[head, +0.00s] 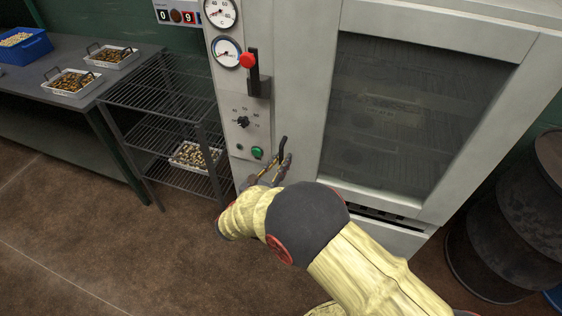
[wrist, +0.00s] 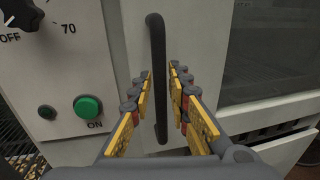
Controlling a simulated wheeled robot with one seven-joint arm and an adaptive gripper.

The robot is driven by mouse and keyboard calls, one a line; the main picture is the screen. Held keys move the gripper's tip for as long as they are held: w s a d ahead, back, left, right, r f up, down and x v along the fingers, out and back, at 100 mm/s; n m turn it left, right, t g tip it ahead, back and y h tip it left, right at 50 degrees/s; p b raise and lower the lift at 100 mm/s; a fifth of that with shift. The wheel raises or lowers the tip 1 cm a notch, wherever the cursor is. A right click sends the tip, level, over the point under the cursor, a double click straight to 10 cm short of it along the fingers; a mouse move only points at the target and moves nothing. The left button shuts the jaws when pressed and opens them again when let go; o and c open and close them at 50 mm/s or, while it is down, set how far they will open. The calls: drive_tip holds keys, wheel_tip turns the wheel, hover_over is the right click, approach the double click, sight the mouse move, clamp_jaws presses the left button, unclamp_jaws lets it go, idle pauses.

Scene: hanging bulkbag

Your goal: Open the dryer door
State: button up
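The dryer is a grey cabinet. Its door (head: 308,85) appears shut and has a large dark window (head: 405,110). A black vertical bar handle (wrist: 157,45) is on the door's left side; its upper end also shows in the head view (head: 283,145). My gripper (wrist: 161,74) is open, with one yellow-and-grey finger on each side of the handle's lower half. Gaps show between the bar and both fingers. In the head view my gripper (head: 275,172) is low at the dryer's front, partly hidden by my arm.
The control panel (head: 241,110) left of the door carries gauges, a red-knobbed lever (head: 250,70), a dial (wrist: 20,14) and a green ON button (wrist: 88,107). A wire rack (head: 165,105) and a table (head: 40,85) with trays stand left. A dark barrel (head: 515,220) stands right.

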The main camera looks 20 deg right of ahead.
clamp_jaws()
idle(0.6)
